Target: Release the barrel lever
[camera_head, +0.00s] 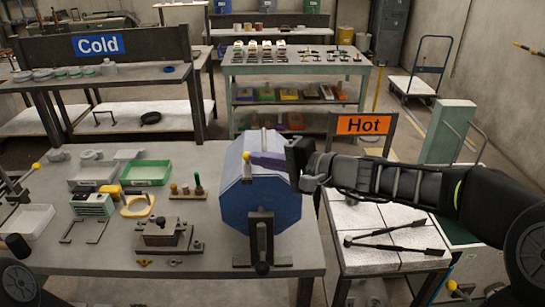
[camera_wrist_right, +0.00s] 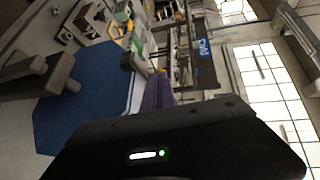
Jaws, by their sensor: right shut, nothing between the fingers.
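The blue, many-sided barrel (camera_head: 268,212) stands on the grey table in a dark metal frame. A purple piece (camera_head: 266,162) lies across its top, and a short lever with a yellow knob (camera_head: 246,156) stands at its upper left. My right gripper (camera_head: 293,156) is shut and empty at the barrel's upper right edge, beside the purple piece. I cannot tell whether it touches the barrel. The wrist view shows the blue barrel (camera_wrist_right: 80,118) at left and the purple piece (camera_wrist_right: 158,92) just past the gripper's dark body. My left gripper is out of view.
Left of the barrel are a green tray (camera_head: 146,173), a yellow ring-shaped thing (camera_head: 138,206) and a small dark metal fixture (camera_head: 166,234). To the right, a white-tiled table with a "Hot" sign (camera_head: 363,124) holds black long-handled tools (camera_head: 395,243). A "Cold" rack (camera_head: 98,44) stands behind.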

